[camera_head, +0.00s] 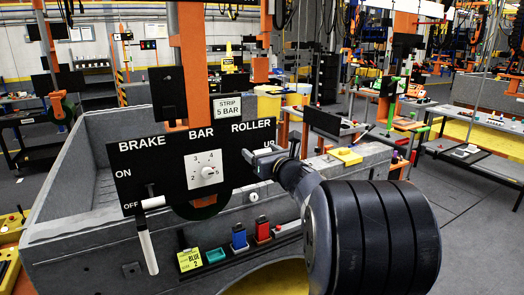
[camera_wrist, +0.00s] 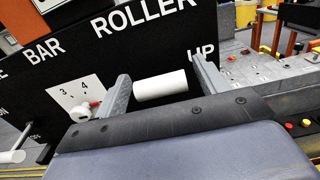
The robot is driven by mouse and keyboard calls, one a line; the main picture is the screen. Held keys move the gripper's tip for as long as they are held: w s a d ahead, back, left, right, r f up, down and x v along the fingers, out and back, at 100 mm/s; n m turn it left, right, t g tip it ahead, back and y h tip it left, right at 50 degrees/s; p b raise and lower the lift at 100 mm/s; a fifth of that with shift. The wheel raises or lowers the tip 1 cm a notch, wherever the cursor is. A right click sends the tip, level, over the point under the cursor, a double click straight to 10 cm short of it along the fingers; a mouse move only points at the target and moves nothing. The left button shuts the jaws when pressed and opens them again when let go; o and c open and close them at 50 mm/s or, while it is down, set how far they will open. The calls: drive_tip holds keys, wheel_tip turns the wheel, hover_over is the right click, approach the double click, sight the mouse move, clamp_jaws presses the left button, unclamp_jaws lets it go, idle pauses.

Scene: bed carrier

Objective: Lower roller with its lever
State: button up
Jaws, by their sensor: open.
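The black control panel (camera_head: 130,178) carries the labels BRAKE, BAR and ROLLER. My gripper (camera_wrist: 163,88) is open, with one grey finger on each side of the handle. A small gap seems to show at the left finger; contact at the right one I cannot tell. I cannot make out the roller itself.
The brake lever's white handle (camera_head: 152,203) is at OFF. The bar dial (camera_head: 205,172) is left of my gripper. A STRIP 5 BAR sign (camera_head: 228,107) stands above.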

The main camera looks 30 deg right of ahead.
drive_tip(key=c, duration=1.4)
